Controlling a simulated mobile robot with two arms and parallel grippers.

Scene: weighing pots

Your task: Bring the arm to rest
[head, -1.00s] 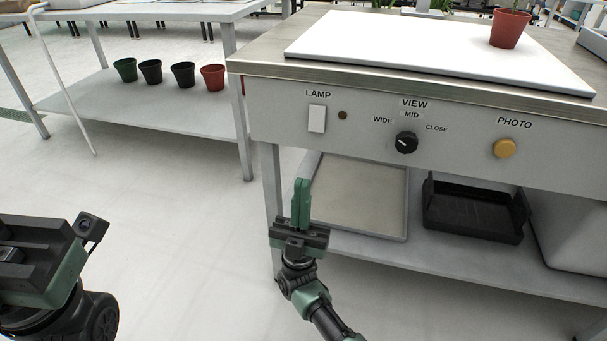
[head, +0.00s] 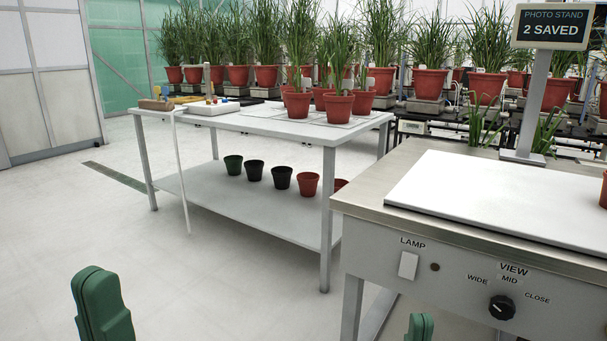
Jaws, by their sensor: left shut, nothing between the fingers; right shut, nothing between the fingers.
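In the head view my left gripper (head: 103,306) shows at the bottom left, its green fingers together with nothing between them. My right gripper (head: 420,328) shows only as green fingertips at the bottom edge, shut and empty, in front of the photo stand. The rest of both arms is out of the picture. Neither gripper touches anything that I can see.
The photo stand (head: 440,250) is at the right, with a white board (head: 470,195), a lamp switch, a view knob (head: 502,307) and a sign (head: 550,25) reading "2 SAVED". A white table (head: 250,122) with pots stands behind. Open floor (head: 150,235) lies at the left.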

